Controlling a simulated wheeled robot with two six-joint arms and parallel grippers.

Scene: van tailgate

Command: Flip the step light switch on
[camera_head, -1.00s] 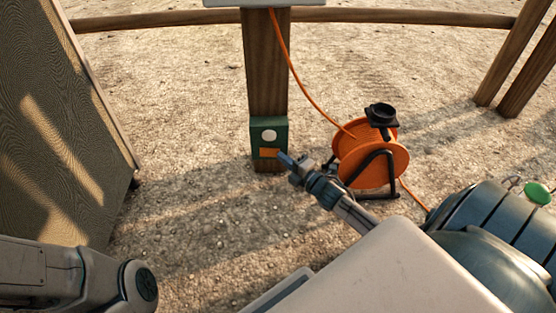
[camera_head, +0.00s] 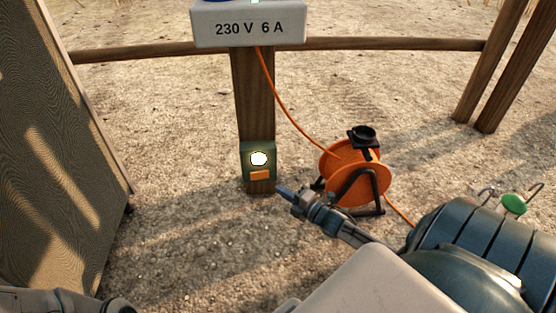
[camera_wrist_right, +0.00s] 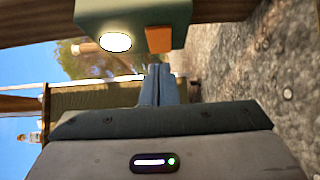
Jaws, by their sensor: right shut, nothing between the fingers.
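The step light switch is a green box (camera_head: 258,148) low on a wooden post, with an orange rocker (camera_head: 260,175) under a round lamp (camera_head: 259,159). The lamp glows bright white. In the right wrist view the box (camera_wrist_right: 120,14) is close, with the lit lamp (camera_wrist_right: 115,42) left of the orange rocker (camera_wrist_right: 159,39). My right gripper (camera_head: 281,190) is shut and empty, just right of and below the rocker. Its closed fingertips (camera_wrist_right: 159,70) show just under the rocker in the wrist view; I cannot tell whether they touch it. My left gripper is out of view.
A grey box marked "230 V 6 A" (camera_head: 248,28) sits atop the post (camera_head: 253,95). An orange cable reel (camera_head: 357,175) stands right of it, its cable running up to the box. A large panel (camera_head: 75,150) stands at left. Gravelly ground between is clear.

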